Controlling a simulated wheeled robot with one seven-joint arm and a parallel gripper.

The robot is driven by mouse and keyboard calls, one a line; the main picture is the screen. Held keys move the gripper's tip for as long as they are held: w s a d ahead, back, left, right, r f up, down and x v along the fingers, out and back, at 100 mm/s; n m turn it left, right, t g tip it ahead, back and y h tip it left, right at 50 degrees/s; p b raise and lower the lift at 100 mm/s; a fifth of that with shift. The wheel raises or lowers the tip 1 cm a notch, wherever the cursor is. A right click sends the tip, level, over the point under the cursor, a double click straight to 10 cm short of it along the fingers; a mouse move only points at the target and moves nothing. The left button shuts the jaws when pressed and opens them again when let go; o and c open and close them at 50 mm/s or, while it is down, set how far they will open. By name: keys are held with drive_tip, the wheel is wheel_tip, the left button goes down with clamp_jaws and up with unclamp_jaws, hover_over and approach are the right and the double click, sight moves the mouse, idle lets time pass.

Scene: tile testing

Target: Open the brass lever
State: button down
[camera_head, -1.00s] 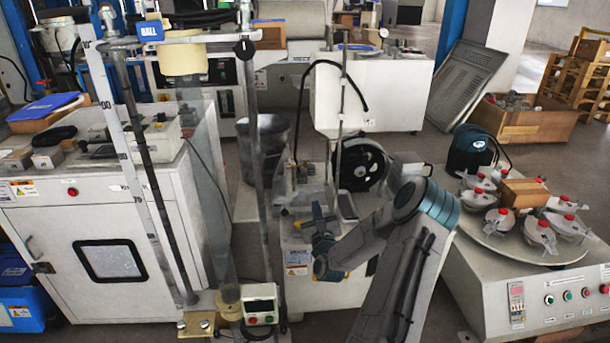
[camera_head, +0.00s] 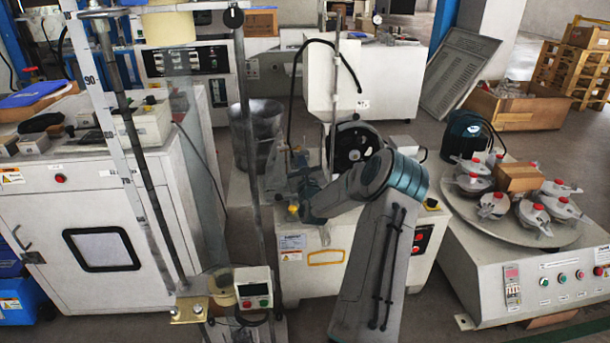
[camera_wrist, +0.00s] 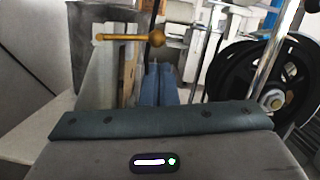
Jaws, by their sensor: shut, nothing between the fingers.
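The brass lever (camera_wrist: 125,38) shows in the wrist view as a thin golden bar lying nearly level, with a round ball (camera_wrist: 157,38) at its right end. My gripper (camera_wrist: 158,70) is below and close to the ball, with its blue fingers together and nothing between them. Whether the fingers touch the lever I cannot tell. In the head view a small yellow knob (camera_head: 293,209) shows just left of my wrist (camera_head: 325,200); it may be the lever's end. My fingertips are hard to make out there.
A black wheel (camera_wrist: 268,78) and a metal post stand close on the right in the wrist view. A grey cylinder (camera_head: 257,128) stands behind the small white machine. A tall stand with a scale (camera_head: 110,130) is on the left. A round table (camera_head: 520,225) with several red-topped pots is on the right.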

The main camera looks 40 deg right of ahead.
drive_tip(key=shift+a+r, duration=0.1)
drive_tip(key=shift+r, duration=0.4)
